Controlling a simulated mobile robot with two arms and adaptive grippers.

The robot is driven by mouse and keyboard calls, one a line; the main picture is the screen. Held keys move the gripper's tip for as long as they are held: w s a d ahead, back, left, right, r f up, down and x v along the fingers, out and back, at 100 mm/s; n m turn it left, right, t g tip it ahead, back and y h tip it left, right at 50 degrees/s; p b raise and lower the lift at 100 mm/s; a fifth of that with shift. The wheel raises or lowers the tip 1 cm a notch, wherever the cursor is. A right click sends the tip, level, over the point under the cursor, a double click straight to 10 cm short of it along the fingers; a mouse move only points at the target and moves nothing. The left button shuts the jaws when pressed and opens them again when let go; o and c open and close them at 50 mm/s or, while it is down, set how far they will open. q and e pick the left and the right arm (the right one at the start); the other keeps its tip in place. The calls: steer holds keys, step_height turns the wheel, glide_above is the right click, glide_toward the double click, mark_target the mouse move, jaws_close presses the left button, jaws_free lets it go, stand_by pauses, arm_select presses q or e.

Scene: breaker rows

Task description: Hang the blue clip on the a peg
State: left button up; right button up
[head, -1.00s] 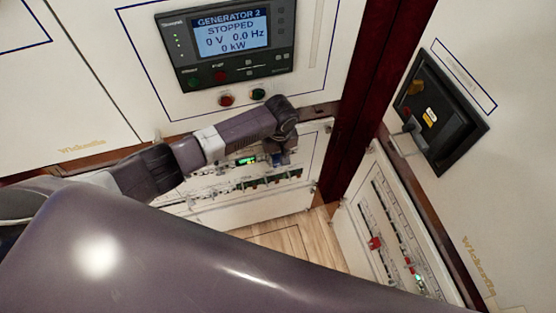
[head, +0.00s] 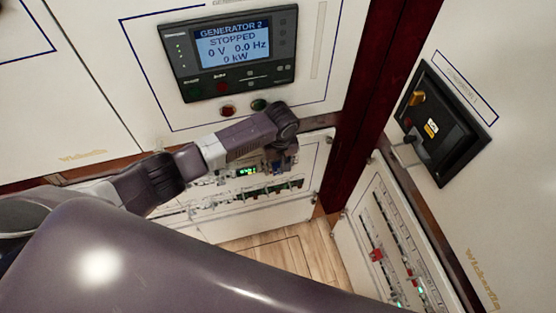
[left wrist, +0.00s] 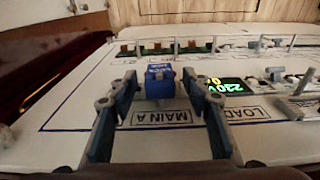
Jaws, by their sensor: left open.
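The blue clip (left wrist: 160,86), with small white writing on its face, is on the white panel just above the MAIN A label (left wrist: 161,118) in the left wrist view. Any peg behind it is hidden. My left gripper (left wrist: 159,76) is open, with one finger on each side of the clip. My right gripper is not in view.
A green 230 V display (left wrist: 226,86) and a LOAD label (left wrist: 243,113) are right of the clip. Breaker rows with a rail (left wrist: 190,46) lie beyond. A generator screen (head: 232,42) is above my arm. A dark red post (head: 365,110) stands to the right.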

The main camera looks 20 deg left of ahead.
arm_select(q)
step_height(320, 180, up, 12)
steer(key=s, duration=0.1)
steer(key=shift+d+f, duration=0.2)
steer(key=shift+d, duration=0.2)
steer(key=shift+s+f, duration=0.1)
steer(key=shift+s, duration=0.05)
stand_by(0.6)
